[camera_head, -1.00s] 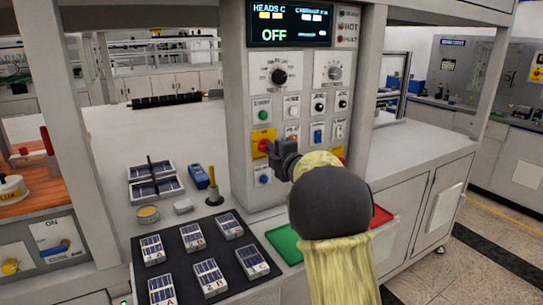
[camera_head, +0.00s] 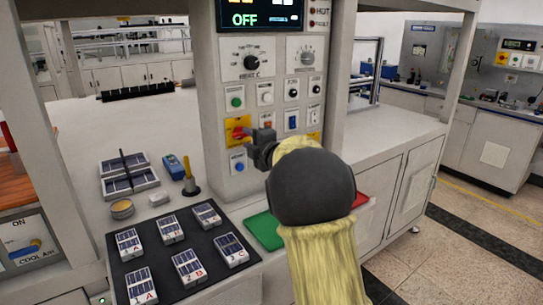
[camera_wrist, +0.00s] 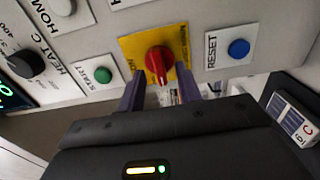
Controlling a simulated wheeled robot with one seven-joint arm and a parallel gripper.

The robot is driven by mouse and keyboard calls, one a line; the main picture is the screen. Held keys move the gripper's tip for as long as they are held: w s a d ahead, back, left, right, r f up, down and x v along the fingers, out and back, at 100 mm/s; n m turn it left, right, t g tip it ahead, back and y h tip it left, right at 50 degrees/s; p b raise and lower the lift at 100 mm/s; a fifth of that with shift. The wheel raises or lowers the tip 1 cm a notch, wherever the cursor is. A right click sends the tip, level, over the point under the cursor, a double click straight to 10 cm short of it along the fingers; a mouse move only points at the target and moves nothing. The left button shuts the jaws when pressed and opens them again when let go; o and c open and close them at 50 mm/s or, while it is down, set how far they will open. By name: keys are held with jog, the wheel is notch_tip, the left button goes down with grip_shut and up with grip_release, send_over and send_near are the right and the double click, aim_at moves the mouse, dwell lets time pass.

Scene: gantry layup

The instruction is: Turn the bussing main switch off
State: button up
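A red rotary knob (camera_wrist: 158,62) on a square yellow plate (camera_wrist: 131,46) is on the white control panel, between a green START button and a blue RESET button. Its grip points toward my gripper. In the head view the knob (camera_head: 238,131) sits low on the panel's left side. My gripper (camera_wrist: 160,82) is open, with one finger on each side of the knob's lower end; I cannot tell whether they touch it. In the head view my gripper (camera_head: 257,141) is just right of the knob.
The panel's display (camera_head: 258,18) reads OFF. Below lies a black mat (camera_head: 145,246) with several small solar-cell blocks, beside a green pad (camera_head: 263,231) and a red pad (camera_head: 361,200). A yellow-handled tool (camera_head: 188,180) stands on the bench.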

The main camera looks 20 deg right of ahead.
jog(key=b+v, duration=0.2)
jog(key=v, duration=1.3)
jog(key=shift+s, duration=0.3)
jog(key=s+f+m+g+h, duration=0.3)
jog(key=s+f+m, duration=0.1)
jog(key=f+m, duration=0.4)
jog(key=s+f+m+g+h, duration=0.35)
jog(key=f+m, duration=0.25)
jog(key=f, duration=0.3)
jog(key=s+a+f+m+g, duration=0.3)
jog(key=s+f+m+g, duration=0.15)
jog(key=s, duration=0.35)
jog(key=s+a+f+m+g, duration=0.35)
jog(key=s+f, duration=0.25)
jog(key=s, duration=0.2)
notch_tip(320, 180, up, 17)
jog(key=p, duration=1.7)
jog(key=shift+d+y, duration=0.4)
jog(key=shift+y, duration=0.05)
